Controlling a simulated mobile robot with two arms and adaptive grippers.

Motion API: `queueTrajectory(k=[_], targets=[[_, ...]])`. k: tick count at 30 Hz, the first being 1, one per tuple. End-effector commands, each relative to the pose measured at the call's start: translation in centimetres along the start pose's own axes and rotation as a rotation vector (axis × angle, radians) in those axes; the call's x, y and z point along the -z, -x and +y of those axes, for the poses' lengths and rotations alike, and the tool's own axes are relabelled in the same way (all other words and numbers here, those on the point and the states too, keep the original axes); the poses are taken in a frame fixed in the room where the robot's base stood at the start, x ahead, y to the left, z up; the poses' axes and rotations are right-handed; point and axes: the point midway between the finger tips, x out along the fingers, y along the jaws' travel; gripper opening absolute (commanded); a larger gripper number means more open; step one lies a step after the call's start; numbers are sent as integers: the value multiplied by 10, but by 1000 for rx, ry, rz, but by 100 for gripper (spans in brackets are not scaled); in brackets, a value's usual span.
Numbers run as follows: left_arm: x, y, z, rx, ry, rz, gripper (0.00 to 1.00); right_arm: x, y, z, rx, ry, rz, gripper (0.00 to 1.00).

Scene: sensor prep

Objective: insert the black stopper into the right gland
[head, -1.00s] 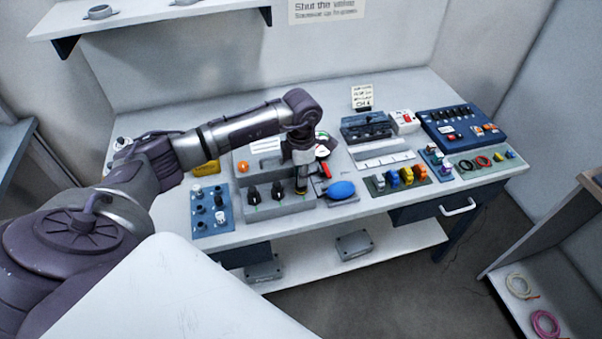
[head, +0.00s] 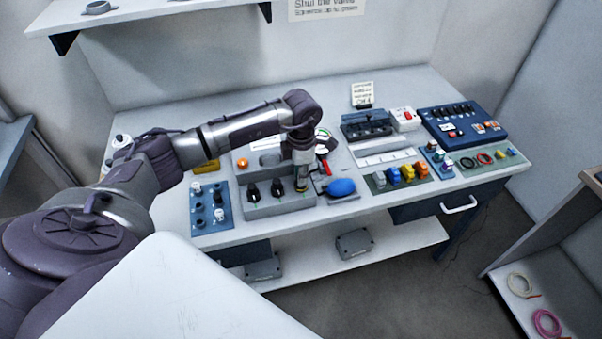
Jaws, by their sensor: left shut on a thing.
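A grey block (head: 280,206) stands at the front of the bench, with two black knob-shaped parts on its top, a left one (head: 253,192) and a middle one (head: 277,187). My left gripper (head: 301,186) points straight down over the right end of this block, at the right gland's place. It is shut on a small dark thing, which appears to be the black stopper; the fingers hide most of it. The gland under the fingers is hidden, so I cannot tell how deep the stopper sits. My right gripper is out of view.
A blue oval item (head: 341,187) on a grey plate lies close right of the gripper. A blue plate with knobs (head: 211,223) is to the left. Coloured connectors (head: 407,171) and a blue control box (head: 462,125) stand further right. The bench's front edge is close.

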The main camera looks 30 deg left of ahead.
Motion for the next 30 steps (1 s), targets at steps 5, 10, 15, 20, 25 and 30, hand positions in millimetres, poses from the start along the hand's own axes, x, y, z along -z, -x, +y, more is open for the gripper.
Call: queueTrajectory(k=[5,10,15,20,25,30], targets=[[0,0,0,0,0,0,30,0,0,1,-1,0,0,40],[0,0,0,0,0,0,51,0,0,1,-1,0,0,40],[0,0,0,0,0,0,51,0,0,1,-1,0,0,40],[0,0,0,0,0,0,51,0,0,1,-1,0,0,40],[0,2,0,0,0,0,51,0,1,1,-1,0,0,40],[0,9,0,-1,0,0,51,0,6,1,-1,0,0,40]])
